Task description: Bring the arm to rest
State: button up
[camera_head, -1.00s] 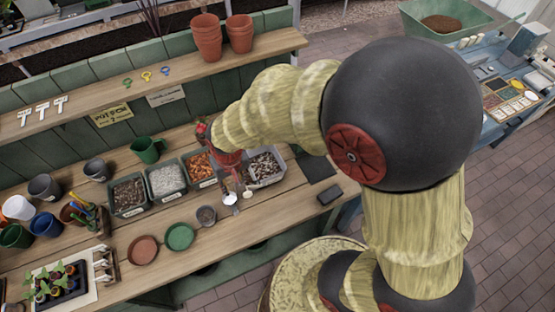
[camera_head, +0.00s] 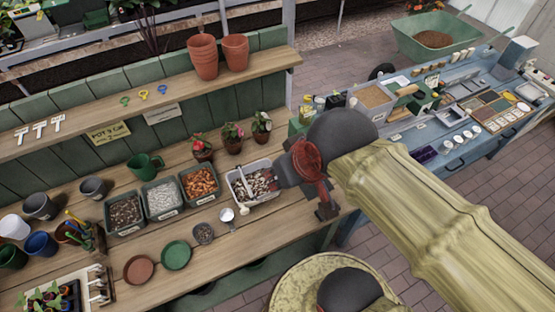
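My arm reaches in from the lower right, its pale yellow link ending in a dark round joint (camera_head: 340,133). The dark and red far end of my arm, with my gripper (camera_head: 308,178), is over the right end of the potting bench (camera_head: 225,240). It is just right of the grey tray of mixed chips (camera_head: 266,197), in which a pale long tool (camera_head: 245,180) lies. The gripper is small and dark against dark things on the bench; its fingers cannot be made out clearly. I see nothing plainly held in it.
Tubs of bark (camera_head: 124,211), white stones (camera_head: 161,198) and orange chips (camera_head: 199,182) stand left of the tray. Potted plants (camera_head: 232,140) stand behind. A blue table (camera_head: 455,160) with trays is at the right. Brick floor (camera_head: 480,195) is open at the right.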

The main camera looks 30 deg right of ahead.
notch_tip(320, 180, down, 15)
jog(key=b, duration=1.5)
